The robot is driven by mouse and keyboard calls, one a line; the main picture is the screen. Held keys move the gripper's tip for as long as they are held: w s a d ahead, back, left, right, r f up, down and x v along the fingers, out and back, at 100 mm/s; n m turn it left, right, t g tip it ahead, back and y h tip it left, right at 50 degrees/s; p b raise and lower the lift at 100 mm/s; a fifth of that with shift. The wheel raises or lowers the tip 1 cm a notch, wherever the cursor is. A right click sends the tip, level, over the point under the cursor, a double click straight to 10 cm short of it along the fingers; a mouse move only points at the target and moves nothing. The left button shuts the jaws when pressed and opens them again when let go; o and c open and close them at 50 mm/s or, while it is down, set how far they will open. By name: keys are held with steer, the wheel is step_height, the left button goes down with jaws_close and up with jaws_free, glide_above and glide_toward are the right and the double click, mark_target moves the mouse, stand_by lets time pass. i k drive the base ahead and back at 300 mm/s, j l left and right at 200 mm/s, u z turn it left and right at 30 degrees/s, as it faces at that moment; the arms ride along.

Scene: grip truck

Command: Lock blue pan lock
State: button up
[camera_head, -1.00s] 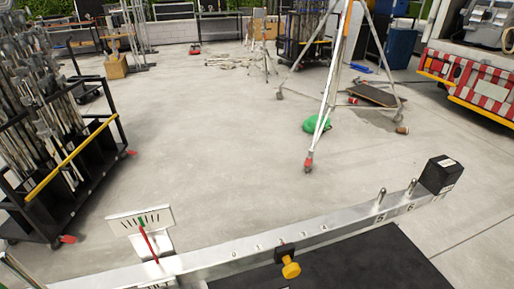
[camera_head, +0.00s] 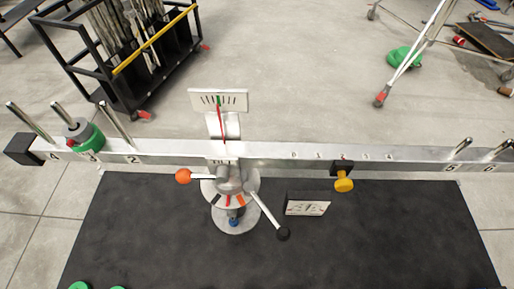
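A long metal balance beam (camera_head: 270,151) with numbered marks and pegs crosses the head view above a black mat. At its middle stands a round metal pivot unit (camera_head: 229,180) with a dial plate on top. A small blue part (camera_head: 234,222) shows low on the front of this unit; it may be the blue pan lock, but it is too small to tell its state. One lever with an orange ball (camera_head: 183,176) points left. Another lever with a black ball (camera_head: 283,233) points down to the right. My gripper is not in view.
A green and a grey weight (camera_head: 85,136) sit on a peg at the beam's left. A yellow knob (camera_head: 343,184) hangs from a slider on the beam. The black mat (camera_head: 400,240) is mostly clear. A black rack (camera_head: 120,60) stands behind on open concrete floor.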

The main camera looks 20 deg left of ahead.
mark_target(233, 222)
steer(key=u, duration=0.9)
steer(key=i, duration=0.1)
steer(key=j+u, duration=0.7)
